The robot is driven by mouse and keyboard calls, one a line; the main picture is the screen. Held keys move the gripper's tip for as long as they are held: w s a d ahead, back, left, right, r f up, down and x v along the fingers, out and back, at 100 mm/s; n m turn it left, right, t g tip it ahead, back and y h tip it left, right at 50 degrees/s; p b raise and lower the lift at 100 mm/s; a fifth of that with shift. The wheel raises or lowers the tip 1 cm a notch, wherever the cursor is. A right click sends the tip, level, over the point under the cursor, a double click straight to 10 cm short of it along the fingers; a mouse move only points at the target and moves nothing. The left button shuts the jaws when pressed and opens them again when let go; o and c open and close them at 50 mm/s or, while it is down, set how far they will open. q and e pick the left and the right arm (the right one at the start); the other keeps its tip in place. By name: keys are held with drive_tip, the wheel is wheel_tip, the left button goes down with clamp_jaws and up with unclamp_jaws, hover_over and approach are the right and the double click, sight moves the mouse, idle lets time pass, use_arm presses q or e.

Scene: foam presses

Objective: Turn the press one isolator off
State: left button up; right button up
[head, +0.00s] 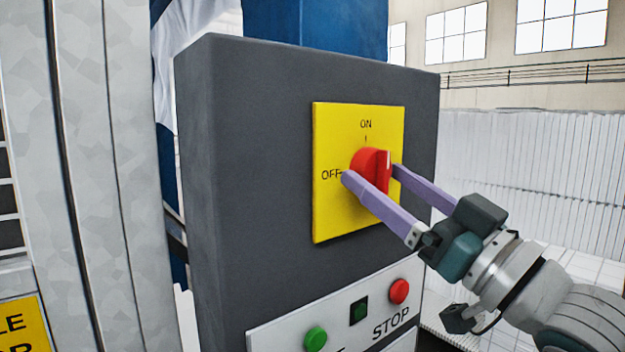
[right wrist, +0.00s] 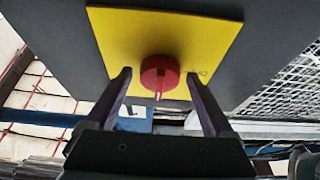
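The press one isolator is a red knob (head: 369,162) on a yellow plate (head: 333,212) marked ON at the top and OFF at the left. Its raised grip stands upright, with the white mark at its top end, towards ON. My right gripper (head: 373,173) is open, with one purple finger on each side of the knob. In the right wrist view the knob (right wrist: 159,71) sits between the fingertips of the gripper (right wrist: 158,74), with a gap on both sides. My left gripper is not in view.
The plate is on a dark grey cabinet (head: 260,130). Below it, a pale panel (head: 283,330) carries a green button (head: 315,340), a dark square piece (head: 359,311) and a red button (head: 399,291) by the word STOP. A pale metal post (head: 105,180) stands at the left.

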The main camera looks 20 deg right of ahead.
drive_tip(key=c, duration=1.2)
